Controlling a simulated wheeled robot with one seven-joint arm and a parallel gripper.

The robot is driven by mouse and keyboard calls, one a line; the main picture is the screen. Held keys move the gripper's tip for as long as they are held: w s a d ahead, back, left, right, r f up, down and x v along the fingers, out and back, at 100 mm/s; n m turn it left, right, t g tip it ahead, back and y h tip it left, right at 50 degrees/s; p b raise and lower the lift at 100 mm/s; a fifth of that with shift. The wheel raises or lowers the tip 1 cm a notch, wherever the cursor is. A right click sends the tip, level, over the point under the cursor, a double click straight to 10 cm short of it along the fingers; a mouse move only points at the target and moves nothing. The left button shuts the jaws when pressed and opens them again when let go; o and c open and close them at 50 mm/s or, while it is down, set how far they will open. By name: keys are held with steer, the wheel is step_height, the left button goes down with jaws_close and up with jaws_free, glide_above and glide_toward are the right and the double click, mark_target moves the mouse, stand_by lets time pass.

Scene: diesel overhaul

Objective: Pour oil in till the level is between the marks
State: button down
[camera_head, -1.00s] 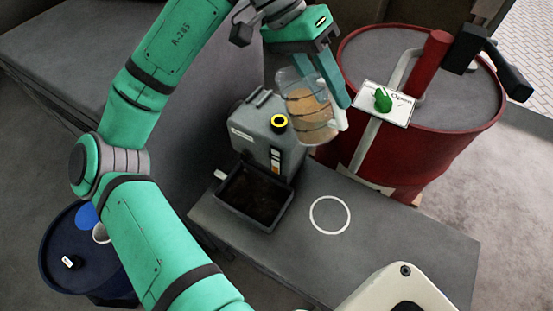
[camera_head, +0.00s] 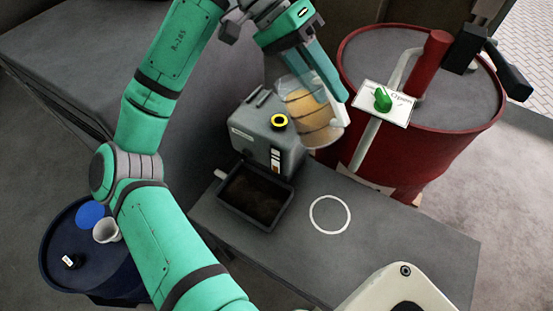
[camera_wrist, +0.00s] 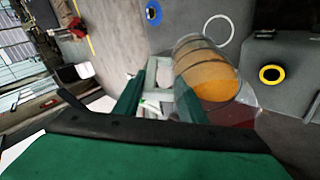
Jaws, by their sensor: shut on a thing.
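My gripper (camera_head: 333,88) is shut on a clear jug (camera_head: 318,132) holding amber oil. The jug is tilted and hangs above the bench, just right of the grey engine block (camera_head: 262,128). The block's yellow-ringed filler opening (camera_head: 279,121) is left of the jug in the head view. A narrow gauge with pale and orange parts (camera_head: 276,160) is on the block's front; its oil level is too small to read. In the wrist view the jug (camera_wrist: 207,72) is beyond my fingers, with the yellow ring (camera_wrist: 270,74) to its right. No oil stream shows.
A black open tray (camera_head: 284,213) sits before the block. A white circle (camera_head: 330,215) marks clear bench top. The red drum (camera_head: 425,165) with a pump and a sign (camera_head: 383,103) stands close at right. A blue drum (camera_head: 90,265) with a white cup (camera_head: 107,230) is lower left.

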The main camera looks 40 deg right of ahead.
steer(key=shift+w+d, duration=0.1)
steer(key=shift+w+g, duration=0.3)
steer(key=shift+g, duration=0.4)
steer(key=shift+w+g, duration=0.3)
steer(key=shift+w, duration=0.15)
steer(key=shift+n+g, duration=0.3)
steer(key=shift+w+g, duration=0.25)
steer(key=shift+g, duration=0.15)
steer(key=shift+w+f, duration=0.1)
steer(key=shift+f, duration=0.05)
stand_by(0.3)
